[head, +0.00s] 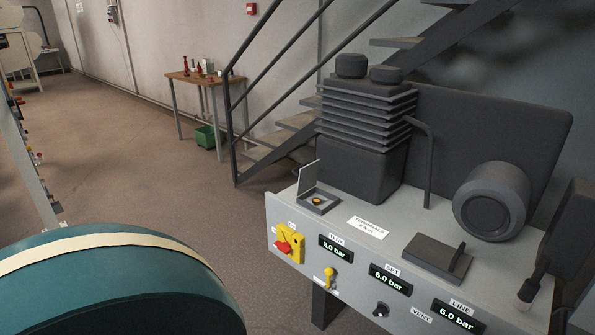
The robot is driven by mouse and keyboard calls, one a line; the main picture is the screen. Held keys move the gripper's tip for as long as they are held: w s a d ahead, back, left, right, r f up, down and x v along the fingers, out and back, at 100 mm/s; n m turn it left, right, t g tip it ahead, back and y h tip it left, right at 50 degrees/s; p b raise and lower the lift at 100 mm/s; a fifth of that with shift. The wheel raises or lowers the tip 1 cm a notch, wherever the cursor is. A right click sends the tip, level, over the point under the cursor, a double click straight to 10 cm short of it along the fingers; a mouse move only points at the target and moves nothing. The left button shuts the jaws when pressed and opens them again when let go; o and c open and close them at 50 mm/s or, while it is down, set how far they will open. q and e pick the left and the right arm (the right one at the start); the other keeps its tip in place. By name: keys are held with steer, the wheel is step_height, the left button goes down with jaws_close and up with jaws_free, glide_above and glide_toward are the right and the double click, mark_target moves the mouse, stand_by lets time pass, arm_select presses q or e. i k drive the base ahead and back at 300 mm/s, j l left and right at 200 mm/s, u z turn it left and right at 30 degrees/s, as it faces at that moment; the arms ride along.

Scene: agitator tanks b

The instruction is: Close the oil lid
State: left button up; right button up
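The oil lid (309,178) is a thin grey flap standing up at the back left of a small square oil box (324,207). It is open. A round brass-coloured fitting (316,201) shows inside the box. The box sits on the left part of the grey compressor bench (300,225), in front of the dark finned compressor block (362,155). Neither of my grippers can be made out in the head view.
Right of the box are a label plate (368,227), a dark flat block with a lever (438,257) and a round motor (491,201). The bench front has a red-yellow switch (289,244) and pressure displays. A teal tank (110,290) fills the lower left. A staircase rises behind.

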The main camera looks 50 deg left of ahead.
mark_target(307, 175)
steer(key=j, duration=0.6)
steer(key=k+j+z, duration=0.1)
steer(key=j, duration=1.15)
steer(key=k+j, duration=0.1)
steer(key=j, duration=0.5)
steer(key=k+j+z, duration=0.1)
steer(key=j, duration=1.15)
steer(key=k+j, duration=0.15)
steer(key=j, duration=0.45)
steer(key=z, duration=0.05)
